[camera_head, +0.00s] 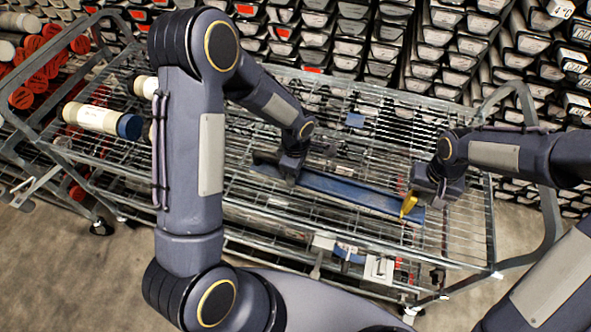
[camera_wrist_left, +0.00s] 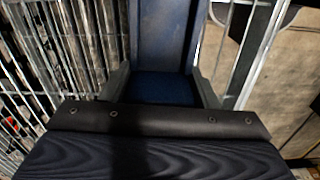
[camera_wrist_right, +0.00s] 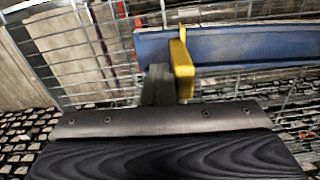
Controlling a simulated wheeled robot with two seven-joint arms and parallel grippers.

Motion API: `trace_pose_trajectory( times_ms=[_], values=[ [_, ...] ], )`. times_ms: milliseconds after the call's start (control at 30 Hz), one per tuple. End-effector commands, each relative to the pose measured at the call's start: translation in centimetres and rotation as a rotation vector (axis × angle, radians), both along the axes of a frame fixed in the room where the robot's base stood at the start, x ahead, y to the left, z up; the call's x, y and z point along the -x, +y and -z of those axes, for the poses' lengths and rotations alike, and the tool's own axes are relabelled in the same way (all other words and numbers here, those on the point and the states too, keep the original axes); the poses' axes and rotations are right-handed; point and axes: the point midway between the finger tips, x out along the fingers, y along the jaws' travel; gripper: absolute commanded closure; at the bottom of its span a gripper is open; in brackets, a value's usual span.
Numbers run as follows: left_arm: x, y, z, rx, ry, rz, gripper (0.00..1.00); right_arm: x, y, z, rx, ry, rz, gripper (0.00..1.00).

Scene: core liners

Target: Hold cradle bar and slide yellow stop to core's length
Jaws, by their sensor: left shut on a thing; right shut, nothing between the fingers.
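The blue cradle bar (camera_head: 350,192) lies across the wire cart, slanting down to the right in the head view. My left gripper (camera_wrist_left: 163,92) is shut on the bar near its left end; the bar runs away between the fingers in the left wrist view. The yellow stop (camera_head: 408,205) stands on the bar near its right end, and it shows in the right wrist view (camera_wrist_right: 181,68) crossing the bar. My right gripper (camera_wrist_right: 160,82) is shut and empty, with its fingertips right beside the yellow stop; I cannot tell whether they touch it.
A white core liner with a blue cap (camera_head: 102,119) lies on the cart's left part. The wire cart (camera_head: 470,240) has raised tube handles at both ends. Racks of stacked liners (camera_head: 340,50) fill the back. Red-ended tubes (camera_head: 35,70) are at far left.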

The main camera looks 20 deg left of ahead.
Motion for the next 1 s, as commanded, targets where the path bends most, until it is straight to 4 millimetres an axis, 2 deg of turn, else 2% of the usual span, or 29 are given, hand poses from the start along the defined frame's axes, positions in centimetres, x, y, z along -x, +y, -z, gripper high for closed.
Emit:
trace_pose_trajectory(
  times_ms=[1000],
  values=[
    [0.0, -0.3, -0.1, 0.004, -0.002, 0.003, 0.89, 0.0, 4.3, 0.0, -0.003, -0.002, -0.003, 1.00]
  ],
)
